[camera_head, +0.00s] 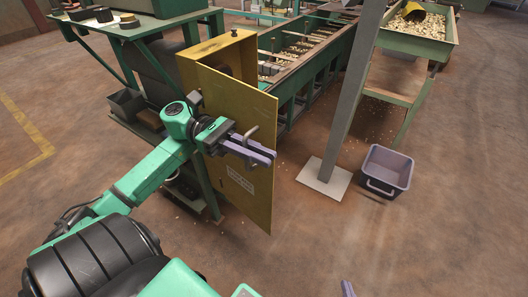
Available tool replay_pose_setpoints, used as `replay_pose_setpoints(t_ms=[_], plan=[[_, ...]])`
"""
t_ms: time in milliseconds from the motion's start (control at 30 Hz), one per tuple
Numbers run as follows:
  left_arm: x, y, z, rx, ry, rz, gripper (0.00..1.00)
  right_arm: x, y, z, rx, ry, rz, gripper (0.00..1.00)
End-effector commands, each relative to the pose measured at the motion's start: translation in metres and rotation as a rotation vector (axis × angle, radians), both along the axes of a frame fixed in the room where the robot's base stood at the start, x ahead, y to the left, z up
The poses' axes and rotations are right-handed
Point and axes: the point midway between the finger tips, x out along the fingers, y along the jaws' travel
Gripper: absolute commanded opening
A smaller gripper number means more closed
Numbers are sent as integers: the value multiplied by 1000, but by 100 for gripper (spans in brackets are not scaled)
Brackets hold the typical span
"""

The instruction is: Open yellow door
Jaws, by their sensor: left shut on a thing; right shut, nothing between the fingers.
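The yellow door (245,190) is a tall panel with a white label on its lower part. It stands swung out from the yellow cabinet (232,45), so part of the cabinet's dark inside shows above it. My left gripper (262,156), with purple fingers, is in front of the door and shut on its grey handle (251,132); the fingers hide part of the handle. Only purple fingertips of my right gripper (347,288) show at the bottom edge; it is shut and empty, away from the door.
A grey post (350,95) on a square base plate stands right of the door. A grey-purple bin (388,168) sits beside it on the floor. A green trough (315,75) and a hopper with nuts (418,28) are behind. The floor at front right is clear.

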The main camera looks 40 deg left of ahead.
Motion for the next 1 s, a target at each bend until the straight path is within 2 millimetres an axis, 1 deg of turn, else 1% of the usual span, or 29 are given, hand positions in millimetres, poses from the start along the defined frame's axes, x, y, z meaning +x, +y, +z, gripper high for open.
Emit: replay_pose_setpoints(t_ms=[300, 333, 367, 700, 767, 867, 1000], plan=[[0, 1, 2, -3, -2, 1, 0, 0, 0, 0, 0, -1, 0, 0], [0, 1, 2, -3, -2, 1, 20, 0, 0, 0, 0, -1, 0, 0], [0, 1, 2, -3, -2, 1, 24, 0, 0, 0, 0, -1, 0, 0], [0, 3, 1, -1, -1, 2, 24, 0, 0, 0, -1, 0, 0, 0], [0, 7, 1, -1, -1, 3, 24, 0, 0, 1, -1, 0, 0, 0], [0, 21, 1, -1, -1, 4, 24, 0, 0, 1, -2, 1, 0, 0], [-2, 49, 1, -1, 0, 5, 24, 0, 0, 3, -3, 2, 2, 0]])
